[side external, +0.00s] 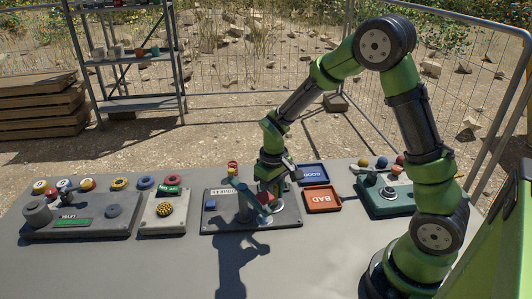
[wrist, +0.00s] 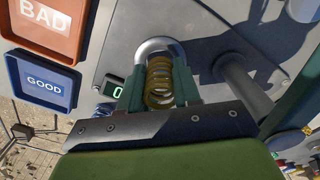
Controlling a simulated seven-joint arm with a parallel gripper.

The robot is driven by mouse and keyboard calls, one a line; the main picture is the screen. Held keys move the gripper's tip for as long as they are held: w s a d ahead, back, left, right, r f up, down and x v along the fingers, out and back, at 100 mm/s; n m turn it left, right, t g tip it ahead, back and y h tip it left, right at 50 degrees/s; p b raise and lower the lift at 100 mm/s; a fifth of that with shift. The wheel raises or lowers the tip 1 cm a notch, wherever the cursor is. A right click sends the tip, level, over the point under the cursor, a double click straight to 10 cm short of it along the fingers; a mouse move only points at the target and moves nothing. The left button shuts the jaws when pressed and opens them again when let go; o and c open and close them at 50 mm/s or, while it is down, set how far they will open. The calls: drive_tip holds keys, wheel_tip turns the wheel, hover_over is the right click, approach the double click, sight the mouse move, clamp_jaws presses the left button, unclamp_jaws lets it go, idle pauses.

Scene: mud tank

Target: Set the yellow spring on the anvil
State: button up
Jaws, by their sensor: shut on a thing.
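In the wrist view the yellow spring (wrist: 159,84) is a brassy coil between the two teal fingers of my gripper (wrist: 159,90), which is shut on it. A round silver piece (wrist: 160,46), which looks like the anvil, shows just beyond the spring's far end. I cannot tell whether the spring touches it. The spring and anvil cannot be made out there.
A grey rod (wrist: 243,85) stands right of the spring in the wrist view, and a small display (wrist: 116,91) reads 0 at left. Blue GOOD (side external: 313,174) and red BAD (side external: 321,199) trays lie right of the plate. Other stations flank it; the table front is clear.

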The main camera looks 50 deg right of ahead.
drive_tip(key=shift+f, duration=0.55)
drive_tip(key=o, duration=1.5)
drive_tip(key=shift+r, duration=0.1)
drive_tip(key=shift+r, duration=3.65)
drive_tip(key=shift+r, duration=0.1)
drive_tip(key=s+a+r+m+t, duration=0.1)
drive_tip(key=s+a+r+t, duration=0.1)
drive_tip(key=s+r, duration=0.2)
drive_tip(key=s+a+r+m+t+y, duration=0.1)
drive_tip(key=s+a+r+t, duration=0.1)
drive_tip(key=s+r, duration=0.3)
drive_tip(key=s+a+r+m+t+y, duration=0.1)
drive_tip(key=s+r+t, duration=0.2)
drive_tip(key=s+r, duration=0.2)
drive_tip(key=shift+a+r, duration=0.4)
drive_tip(key=shift+r, duration=0.05)
